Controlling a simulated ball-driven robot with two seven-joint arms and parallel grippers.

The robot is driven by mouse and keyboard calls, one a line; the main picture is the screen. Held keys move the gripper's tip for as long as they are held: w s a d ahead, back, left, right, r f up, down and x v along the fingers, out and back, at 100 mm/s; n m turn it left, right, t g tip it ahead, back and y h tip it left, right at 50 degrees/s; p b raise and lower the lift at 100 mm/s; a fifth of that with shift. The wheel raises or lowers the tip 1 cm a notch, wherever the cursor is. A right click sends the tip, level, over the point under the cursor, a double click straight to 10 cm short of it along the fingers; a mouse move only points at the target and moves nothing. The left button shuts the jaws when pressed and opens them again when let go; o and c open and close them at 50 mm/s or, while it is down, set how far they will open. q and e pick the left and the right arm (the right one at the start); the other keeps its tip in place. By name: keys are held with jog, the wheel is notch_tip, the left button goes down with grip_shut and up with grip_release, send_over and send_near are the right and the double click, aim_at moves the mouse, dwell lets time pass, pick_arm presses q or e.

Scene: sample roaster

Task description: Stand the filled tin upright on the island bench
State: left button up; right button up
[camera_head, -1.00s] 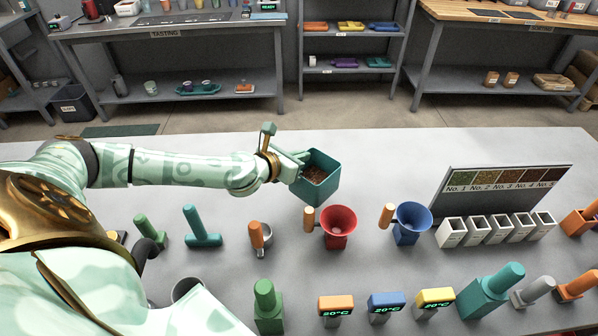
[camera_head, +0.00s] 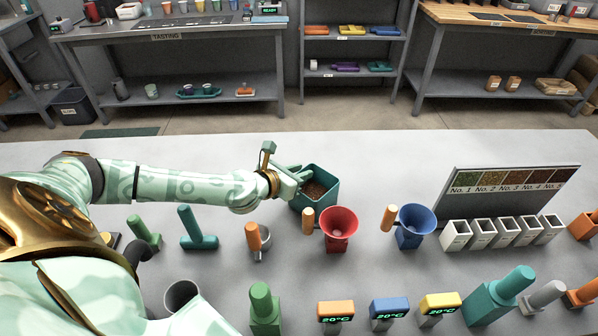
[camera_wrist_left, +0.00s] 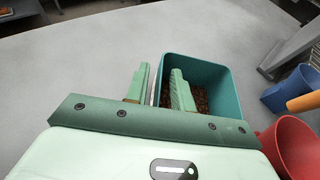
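The teal square tin (camera_head: 325,198) stands upright on the grey island bench (camera_head: 400,160), with brown beans visible inside. It also shows in the left wrist view (camera_wrist_left: 222,72). My left gripper (camera_head: 300,178) is at the tin's left wall. In the left wrist view the left gripper (camera_wrist_left: 160,75) has one green finger outside that wall and one inside. Both fingers look spread a little, with small gaps beside the wall, so it looks open. My right gripper is not in view.
A red funnel (camera_head: 340,222) stands close in front of the tin, and a blue funnel (camera_head: 415,218) stands further right. An orange-handled scoop (camera_head: 254,238) is front left. White cups (camera_head: 482,233) stand below a sample board (camera_head: 508,190). The bench behind the tin is clear.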

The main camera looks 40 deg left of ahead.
pick_arm(q)
jog(key=shift+r, duration=0.1)
jog(key=shift+s+r, duration=0.15)
jog(key=shift+s, duration=0.05)
jog(key=d+p+v, duration=0.1)
jog(key=p+v, duration=0.2)
jog(key=v, duration=0.8)
jog(key=shift+s+a, duration=0.25)
jog(key=shift+a, duration=0.25)
jog(key=shift+r, duration=0.1)
